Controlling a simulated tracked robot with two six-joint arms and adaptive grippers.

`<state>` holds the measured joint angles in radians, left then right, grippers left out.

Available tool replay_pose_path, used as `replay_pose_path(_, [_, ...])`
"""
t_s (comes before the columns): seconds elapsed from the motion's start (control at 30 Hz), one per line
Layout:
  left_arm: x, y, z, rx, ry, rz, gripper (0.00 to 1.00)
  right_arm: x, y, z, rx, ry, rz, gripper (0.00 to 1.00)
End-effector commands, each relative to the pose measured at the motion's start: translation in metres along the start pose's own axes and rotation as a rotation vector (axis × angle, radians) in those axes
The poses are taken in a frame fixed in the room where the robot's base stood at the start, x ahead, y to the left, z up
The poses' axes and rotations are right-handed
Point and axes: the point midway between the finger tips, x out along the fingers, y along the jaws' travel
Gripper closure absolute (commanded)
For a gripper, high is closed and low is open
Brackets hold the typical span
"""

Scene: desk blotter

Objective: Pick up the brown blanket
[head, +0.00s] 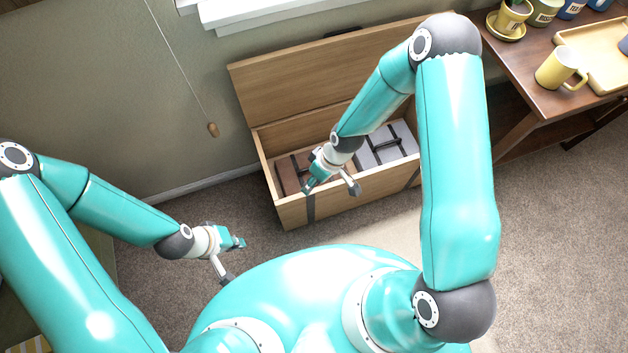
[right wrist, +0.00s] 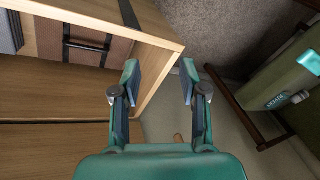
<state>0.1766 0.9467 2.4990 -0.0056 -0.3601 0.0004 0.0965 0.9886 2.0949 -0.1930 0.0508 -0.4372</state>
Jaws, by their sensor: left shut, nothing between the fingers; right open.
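The brown blanket (head: 287,176) lies folded in the left part of an open wooden chest (head: 345,197), with a dark strap and handle on it. It also shows at the upper left of the right wrist view (right wrist: 118,50). My right gripper (head: 331,187) is open and empty, above the left part of the chest and hiding some of the blanket. In the right wrist view its fingers (right wrist: 160,80) are near the chest's rim, with the blanket to their left. My left gripper (head: 232,260) is shut and empty, left of the chest and apart from it.
A grey strapped bundle (head: 388,147) lies in the chest's right part. The raised lid (head: 310,75) stands behind. A desk (head: 520,75) with a yellow mug (head: 560,68) and tray is at right.

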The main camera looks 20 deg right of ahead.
Motion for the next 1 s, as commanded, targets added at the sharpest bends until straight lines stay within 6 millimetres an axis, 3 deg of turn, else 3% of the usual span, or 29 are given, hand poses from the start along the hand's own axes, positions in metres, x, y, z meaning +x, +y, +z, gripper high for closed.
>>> replay_pose_path(0.03, [0.041,-0.015,0.000,0.000,0.000,0.000,1.00,0.039,0.025,-0.013,-0.134,-0.010,0.018,0.57])
replay_pose_path(0.1, [0.067,-0.024,0.000,0.000,0.000,0.000,1.00,0.060,0.050,-0.030,-0.328,-0.045,0.041,0.57])
replay_pose_path(0.23, [0.109,-0.039,-0.001,0.000,0.000,0.000,1.00,0.083,0.095,-0.059,-0.644,-0.128,0.091,0.57])
replay_pose_path(0.4, [0.145,-0.052,-0.001,0.000,0.000,0.000,1.00,0.091,0.137,-0.084,-0.923,-0.239,0.142,0.57])
replay_pose_path(0.67, [0.160,-0.058,-0.001,0.000,0.001,0.000,1.00,0.093,0.160,-0.095,-1.066,-0.318,0.164,0.57])
replay_pose_path(1.0, [0.175,-0.063,-0.001,0.000,0.001,0.000,1.00,0.156,0.178,-0.083,-1.065,-0.318,0.162,0.57])
